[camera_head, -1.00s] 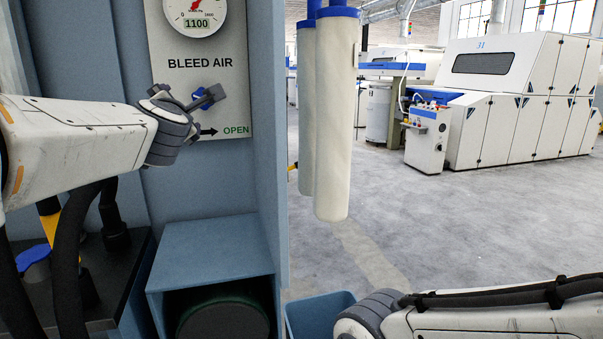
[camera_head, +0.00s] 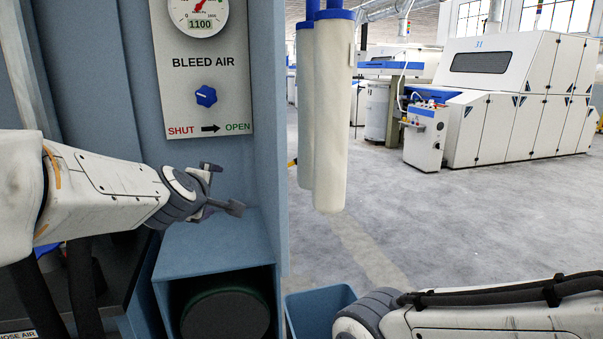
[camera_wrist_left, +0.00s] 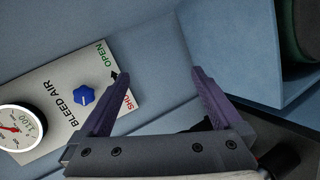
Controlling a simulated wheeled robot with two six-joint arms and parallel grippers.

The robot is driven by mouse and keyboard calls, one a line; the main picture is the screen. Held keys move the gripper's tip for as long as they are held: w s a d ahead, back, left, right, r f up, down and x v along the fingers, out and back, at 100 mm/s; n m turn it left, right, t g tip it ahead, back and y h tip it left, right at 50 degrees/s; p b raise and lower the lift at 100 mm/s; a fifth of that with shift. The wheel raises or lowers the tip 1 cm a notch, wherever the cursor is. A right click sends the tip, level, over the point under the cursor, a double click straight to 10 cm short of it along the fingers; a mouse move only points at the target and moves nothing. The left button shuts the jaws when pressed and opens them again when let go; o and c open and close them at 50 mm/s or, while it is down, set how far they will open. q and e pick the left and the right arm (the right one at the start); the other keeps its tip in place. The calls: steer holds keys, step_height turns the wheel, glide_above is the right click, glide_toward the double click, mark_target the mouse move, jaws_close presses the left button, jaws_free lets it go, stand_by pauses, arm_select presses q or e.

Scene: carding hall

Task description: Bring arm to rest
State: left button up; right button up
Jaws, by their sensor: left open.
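My left gripper (camera_head: 224,188) is open and empty, in front of the blue cabinet wall, below the bleed air panel (camera_head: 181,111) and above the blue box. The panel has a blue knob (camera_head: 206,96), a gauge reading 1100 and a SHUT to OPEN arrow. In the left wrist view the two fingers (camera_wrist_left: 158,100) are spread apart with the blue wall behind them. The knob (camera_wrist_left: 84,95) there stands left of the fingers and apart from them. My right arm (camera_head: 470,318) lies along the bottom right of the head view; its fingers are not visible.
A blue open-fronted box (camera_head: 215,247) juts out below my left gripper, with a dark green round thing (camera_head: 225,314) inside. Pale filter tubes (camera_head: 333,115) hang right of the cabinet. A blue bin (camera_head: 318,310) stands beside my right arm. Open grey floor lies beyond, before white machines (camera_head: 510,100).

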arm_select(q)
steer(key=s+d+f+m+g, duration=0.1)
steer(key=s+f+m+g, duration=1)
steer(key=s+f+m, duration=0.95)
steer(key=s+d+m+g+h, duration=0.2)
steer(key=s+d+m, duration=0.1)
steer(key=s+d, duration=1.05)
step_height(320, 180, up, 13)
steer(key=s+p, duration=0.1)
steer(key=p, duration=1.2)
steer(key=shift+s+a+r+g, duration=0.15)
steer(key=shift+a+g, duration=0.05)
steer(key=shift+g, duration=0.1)
